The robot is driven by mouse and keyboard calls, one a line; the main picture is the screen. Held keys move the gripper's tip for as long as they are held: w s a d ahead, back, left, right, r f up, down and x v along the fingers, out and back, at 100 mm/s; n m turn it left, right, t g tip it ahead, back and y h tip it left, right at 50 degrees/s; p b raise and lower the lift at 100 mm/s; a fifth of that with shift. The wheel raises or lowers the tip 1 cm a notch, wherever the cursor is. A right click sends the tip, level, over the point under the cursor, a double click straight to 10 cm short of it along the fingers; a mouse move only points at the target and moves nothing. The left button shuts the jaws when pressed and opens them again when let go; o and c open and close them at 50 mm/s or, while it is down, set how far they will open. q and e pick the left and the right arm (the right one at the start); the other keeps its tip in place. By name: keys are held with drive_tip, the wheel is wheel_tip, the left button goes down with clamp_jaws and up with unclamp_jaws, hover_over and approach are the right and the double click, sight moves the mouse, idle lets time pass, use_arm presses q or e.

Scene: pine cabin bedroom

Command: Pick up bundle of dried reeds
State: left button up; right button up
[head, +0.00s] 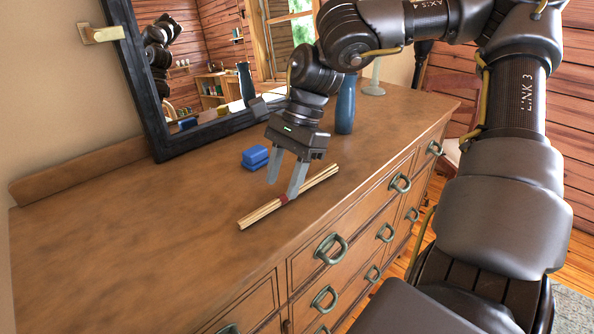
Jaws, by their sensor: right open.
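The bundle of dried reeds (262,212) lies on the wooden dresser top near its front edge, pale tan with a dark red band around its middle. My right gripper (281,190) points down over the bundle with its two grey fingers apart. One fingertip overlaps the bundle beside the red band; the other is on the far side, over bare wood. I cannot tell whether the fingers touch the reeds. My left gripper is out of view.
A small blue object (255,157) lies behind the gripper. A blue vase (345,108) and a pale candlestick-like stand (374,82) are farther back. A dark-framed mirror (150,120) leans at the wall. The dresser top (110,235) is clear at the left.

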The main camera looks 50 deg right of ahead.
sight(276, 199)
drive_tip(key=x, duration=0.3)
drive_tip(key=shift+w+a+f, duration=0.15)
drive_tip(key=shift+f, duration=0.1)
clamp_jaws()
